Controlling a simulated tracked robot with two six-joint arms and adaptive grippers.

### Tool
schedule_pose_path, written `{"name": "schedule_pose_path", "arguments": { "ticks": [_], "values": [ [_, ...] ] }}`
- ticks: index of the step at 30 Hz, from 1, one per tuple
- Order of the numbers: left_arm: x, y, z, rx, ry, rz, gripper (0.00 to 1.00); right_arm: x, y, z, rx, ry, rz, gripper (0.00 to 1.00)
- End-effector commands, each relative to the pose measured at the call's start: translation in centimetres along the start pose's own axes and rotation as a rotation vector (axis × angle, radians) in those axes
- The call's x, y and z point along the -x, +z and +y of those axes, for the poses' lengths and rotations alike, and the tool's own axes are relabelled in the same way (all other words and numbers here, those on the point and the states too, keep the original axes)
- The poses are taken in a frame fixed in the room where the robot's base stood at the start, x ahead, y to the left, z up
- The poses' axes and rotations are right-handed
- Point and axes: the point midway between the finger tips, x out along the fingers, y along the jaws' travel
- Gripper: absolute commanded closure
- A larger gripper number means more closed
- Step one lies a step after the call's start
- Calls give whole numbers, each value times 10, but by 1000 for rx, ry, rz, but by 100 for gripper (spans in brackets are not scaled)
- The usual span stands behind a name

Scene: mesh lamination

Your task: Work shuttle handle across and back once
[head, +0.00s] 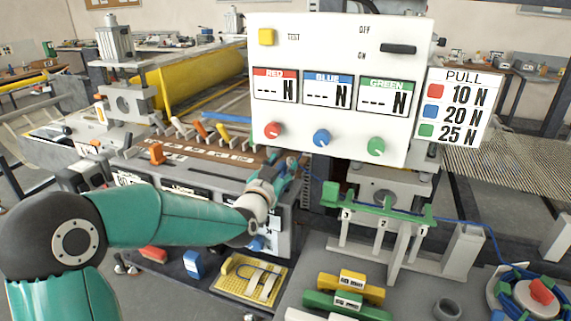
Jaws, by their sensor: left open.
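My left gripper (284,176) reaches in from the left, over the right end of the grey machine bench (205,174). It is open, and I see nothing between its fingers. An orange upright handle (156,153) stands at the left end of a brown lettered strip on the bench, well left of the gripper. Several white, orange and yellow levers (201,129) stand in a row behind the strip. I cannot tell which of these is the shuttle handle. My forearm and gripper hide part of the bench front. My right gripper is not in view.
A white panel (342,115) with coloured knobs stands just right of the gripper. Below it is a green bar (377,206) on grey posts. Yellow and green blocks (350,285) and a round fixture (532,295) stand on the grey table at right. A yellow tray (250,278) lies in front.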

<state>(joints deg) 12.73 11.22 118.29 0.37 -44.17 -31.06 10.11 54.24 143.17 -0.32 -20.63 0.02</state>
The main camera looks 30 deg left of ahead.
Motion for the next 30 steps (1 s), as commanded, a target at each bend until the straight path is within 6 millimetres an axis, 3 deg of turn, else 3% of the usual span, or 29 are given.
{"name": "schedule_pose_path", "arguments": {
  "ticks": [9, 17, 24, 25, 30],
  "values": [
    [-2, 0, 0, 0, -1, 0, 57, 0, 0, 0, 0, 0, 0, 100],
    [-2, 0, 0, 0, -1, 0, 100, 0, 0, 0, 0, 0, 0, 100],
    [-2, 0, 0, 0, -1, 1, 100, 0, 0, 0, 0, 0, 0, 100],
    [1, -4, 20, 3, 13, 3, 100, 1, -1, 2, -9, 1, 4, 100],
    [-4, 0, 5, -2, 9, 2, 100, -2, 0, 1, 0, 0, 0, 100]
  ]
}}
